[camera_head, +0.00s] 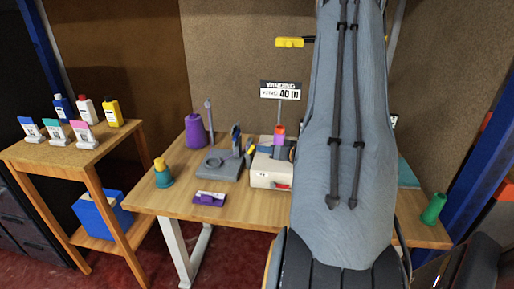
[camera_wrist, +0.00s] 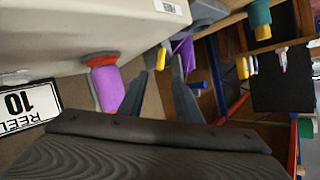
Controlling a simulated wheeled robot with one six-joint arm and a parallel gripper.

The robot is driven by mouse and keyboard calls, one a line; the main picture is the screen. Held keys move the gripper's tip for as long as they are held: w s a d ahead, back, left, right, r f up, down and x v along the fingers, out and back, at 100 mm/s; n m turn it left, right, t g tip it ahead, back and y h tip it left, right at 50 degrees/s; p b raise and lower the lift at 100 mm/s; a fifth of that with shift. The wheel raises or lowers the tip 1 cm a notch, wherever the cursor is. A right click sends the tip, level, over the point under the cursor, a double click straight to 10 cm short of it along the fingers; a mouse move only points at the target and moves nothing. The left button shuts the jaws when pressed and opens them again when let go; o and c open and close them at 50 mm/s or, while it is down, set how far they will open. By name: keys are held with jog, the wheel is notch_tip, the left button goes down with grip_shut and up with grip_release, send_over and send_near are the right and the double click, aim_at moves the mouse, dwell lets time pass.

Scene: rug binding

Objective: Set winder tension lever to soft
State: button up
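A grey winder (camera_head: 222,165) with a flat base, a round plate and upright parts stands on the wooden table. I cannot single out its tension lever or read its setting. Beside it is a white machine (camera_head: 268,172) with a red-and-purple spool-like piece (camera_head: 279,134) on top. In the wrist view the white machine (camera_wrist: 85,30) fills the upper left, with the red-and-purple piece (camera_wrist: 106,82) attached. My gripper (camera_wrist: 160,92) shows there as two grey fingers standing apart, with nothing seen between them. My arm hides it in the head view.
A side table (camera_head: 60,160) with bottles stands at left.

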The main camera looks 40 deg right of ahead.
aim_at(251, 149)
jog(key=p+x, duration=0.1)
jog(key=x, duration=0.6)
jog(key=shift+w+p, duration=0.25)
jog(key=shift+p, duration=0.1)
jog(key=shift+c, duration=0.4)
grip_shut()
